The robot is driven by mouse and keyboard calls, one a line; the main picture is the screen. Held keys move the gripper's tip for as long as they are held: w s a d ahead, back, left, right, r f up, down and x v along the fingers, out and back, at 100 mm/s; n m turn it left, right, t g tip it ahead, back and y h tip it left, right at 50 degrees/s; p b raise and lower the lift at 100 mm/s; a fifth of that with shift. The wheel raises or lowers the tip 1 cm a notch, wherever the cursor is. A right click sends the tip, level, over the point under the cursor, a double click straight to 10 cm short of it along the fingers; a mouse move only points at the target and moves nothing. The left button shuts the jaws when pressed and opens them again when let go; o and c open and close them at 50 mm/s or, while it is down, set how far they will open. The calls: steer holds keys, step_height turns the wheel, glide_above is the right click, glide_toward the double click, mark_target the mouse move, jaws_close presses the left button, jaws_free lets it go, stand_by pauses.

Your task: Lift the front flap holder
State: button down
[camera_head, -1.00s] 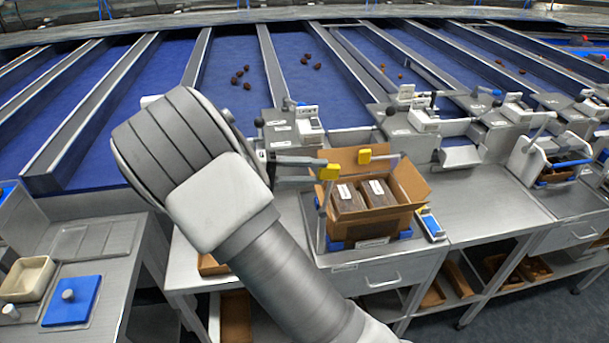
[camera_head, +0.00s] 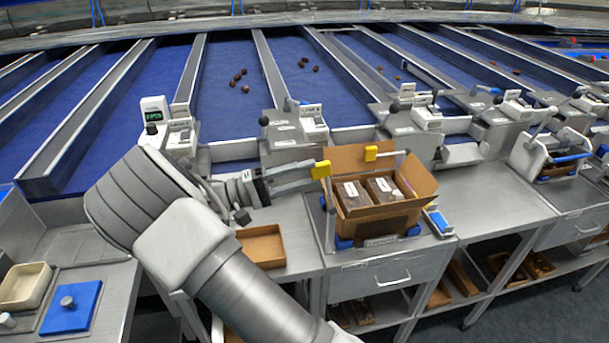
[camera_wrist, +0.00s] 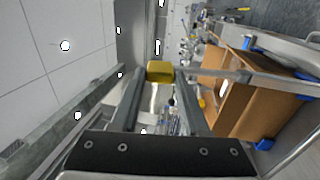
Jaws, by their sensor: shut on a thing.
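A flap holder with a yellow knob (camera_head: 321,169) stands at the left side of an open cardboard box (camera_head: 381,225). My gripper (camera_head: 313,173) reaches in from the left and is shut on this yellow knob. In the wrist view the knob (camera_wrist: 159,70) sits between my fingertips. The box holds two dark packs (camera_head: 349,194) with white labels. My fingers partly hide the holder's arm.
The box stands on a steel bench (camera_head: 480,205) with a drawer below. A small blue-and-white device (camera_head: 438,222) lies at its right. An empty brown tray (camera_head: 262,246) is at the left, near my arm. Weighing stations (camera_head: 296,130) line the back edge.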

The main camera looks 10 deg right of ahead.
stand_by(0.3)
steer(key=shift+c, duration=2)
jaws_free()
steer(key=shift+a+f, duration=0.1)
steer(key=shift+a, duration=0.1)
steer(key=a+f+b, duration=0.2)
steer(key=a+f, duration=0.1)
steer(key=a, duration=1.4)
steer(key=shift+f, duration=0.1)
